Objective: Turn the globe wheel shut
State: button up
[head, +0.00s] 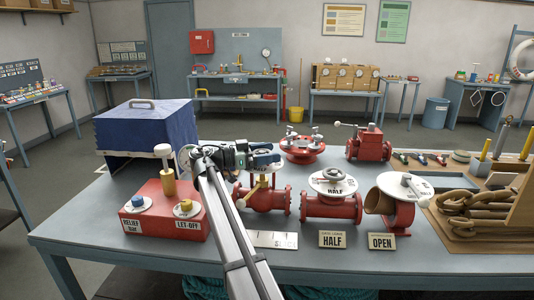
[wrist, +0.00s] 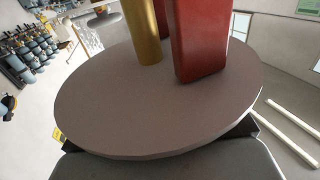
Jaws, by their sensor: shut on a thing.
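The globe wheel (head: 266,161) is a round disc on top of the left red valve (head: 263,200), in the middle of the table. In the head view my arm and gripper hide part of it. My gripper (head: 252,158) is at the wheel's level, shut on it. In the wrist view a broad grey-brown disc (wrist: 140,105), which I take to be the wheel, fills the middle. A gold stem (wrist: 143,30) and a red upright part (wrist: 200,45) meet its face. Dark gripper parts show at its lower edge, and the fingertips are not clearly visible.
A red valve labelled HALF (head: 331,205) and another by the OPEN plate (head: 382,241) stand to the right. A red box (head: 165,215) with knobs and a blue case (head: 143,130) are to the left. More red fittings (head: 302,150) stand behind.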

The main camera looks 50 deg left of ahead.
aim_at(267, 151)
jog(key=shift+m+g+h, duration=0.4)
jog(key=shift+m+h, duration=0.1)
jog(key=shift+h, duration=0.2)
jog(key=shift+d, duration=0.1)
jog(key=o, duration=1)
jog(key=shift+c, duration=0.2)
jog(key=shift+r, duration=0.1)
notch_tip(267, 151, up, 10)
jog(key=shift+f, duration=0.1)
